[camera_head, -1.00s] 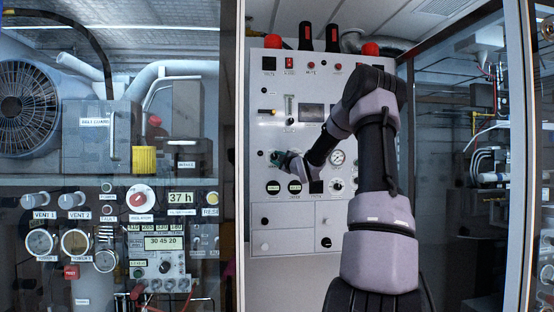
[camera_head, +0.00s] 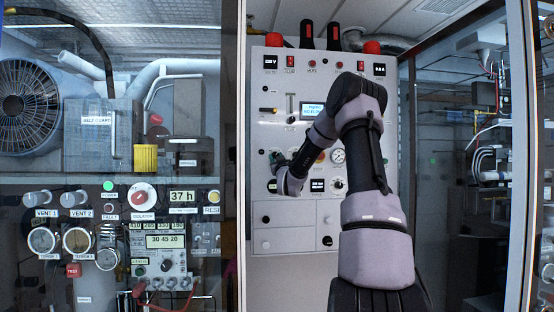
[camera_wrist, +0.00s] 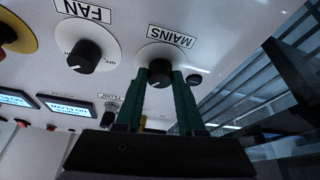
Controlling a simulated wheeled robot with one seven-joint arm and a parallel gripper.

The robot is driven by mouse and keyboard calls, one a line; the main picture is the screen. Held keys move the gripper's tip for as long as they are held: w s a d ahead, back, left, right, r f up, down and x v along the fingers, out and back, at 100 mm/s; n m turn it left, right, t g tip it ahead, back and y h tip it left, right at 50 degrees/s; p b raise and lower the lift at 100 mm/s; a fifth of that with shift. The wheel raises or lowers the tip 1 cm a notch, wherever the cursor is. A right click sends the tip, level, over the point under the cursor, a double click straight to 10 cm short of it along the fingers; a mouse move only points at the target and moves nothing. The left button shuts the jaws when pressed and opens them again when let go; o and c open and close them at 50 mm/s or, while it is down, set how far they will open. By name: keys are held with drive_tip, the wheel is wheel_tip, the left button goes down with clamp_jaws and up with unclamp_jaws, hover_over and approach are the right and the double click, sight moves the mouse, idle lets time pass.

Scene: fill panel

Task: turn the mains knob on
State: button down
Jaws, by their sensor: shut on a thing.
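The mains knob (camera_wrist: 160,72) is a black knob on a white round plate, under the label MAINS, which appears upside down in the wrist view. My gripper (camera_wrist: 162,82) has its two green fingers on either side of the knob and is shut on it. The knob's exact pointer angle is hard to read between the fingers. In the head view my gripper (camera_head: 277,157) is at the left part of the white panel (camera_head: 284,212), and my wrist hides much of the knob area.
The FAN knob (camera_wrist: 84,55) sits beside the mains knob. A small dark button (camera_wrist: 194,79) is close to my finger. The panel display (camera_head: 312,111) is lit. Glass-fronted cabinets flank the panel, with a VENT 1 knob (camera_head: 38,198) at left.

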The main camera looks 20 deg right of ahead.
drive_tip(key=shift+a+m+h, duration=0.1)
drive_tip(key=shift+m+h, duration=0.7)
drive_tip(key=shift+m, duration=0.7)
drive_tip(key=shift+m+g, duration=0.3)
drive_tip(key=c, duration=0.5)
unclamp_jaws()
drive_tip(key=v, duration=1)
drive_tip(key=shift+s+a+f, duration=0.1)
drive_tip(key=shift+s+f, duration=0.2)
drive_tip(key=shift+s, duration=0.05)
drive_tip(key=shift+a, duration=0.1)
